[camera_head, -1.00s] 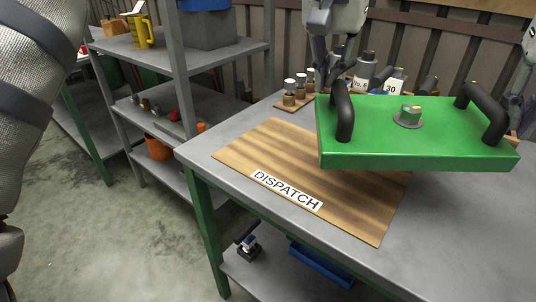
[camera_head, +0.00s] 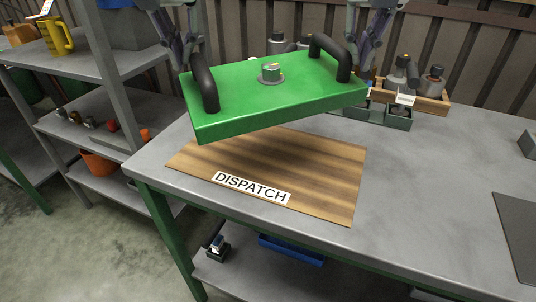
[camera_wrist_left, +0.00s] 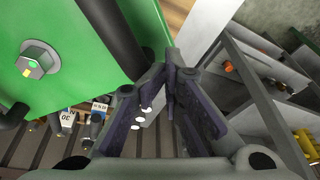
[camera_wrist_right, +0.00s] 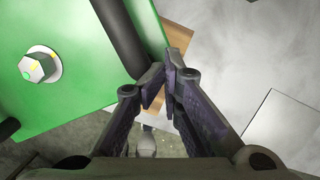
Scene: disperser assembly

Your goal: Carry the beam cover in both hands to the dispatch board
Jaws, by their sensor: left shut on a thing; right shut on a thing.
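The beam cover (camera_head: 285,94) is a green slab with two black handles and a bolt in its middle. It is held in the air, slightly tilted, above the back part of the wooden dispatch board (camera_head: 325,180), which has a DISPATCH label. My left gripper (camera_head: 187,62) is shut on the left handle (camera_head: 205,84); the handle also shows in the left wrist view (camera_wrist_left: 112,32). My right gripper (camera_head: 355,52) is shut on the right handle (camera_head: 331,52), seen too in the right wrist view (camera_wrist_right: 122,35). The cover hides the board's back edge.
The board lies on a grey workbench (camera_head: 430,190). Bottles in a wooden holder (camera_head: 432,100) and a grey tray (camera_head: 385,114) stand at the back right. A dark plate (camera_head: 518,235) lies at the right. A shelf with a yellow jug (camera_head: 55,38) stands left. The bench right of the board is clear.

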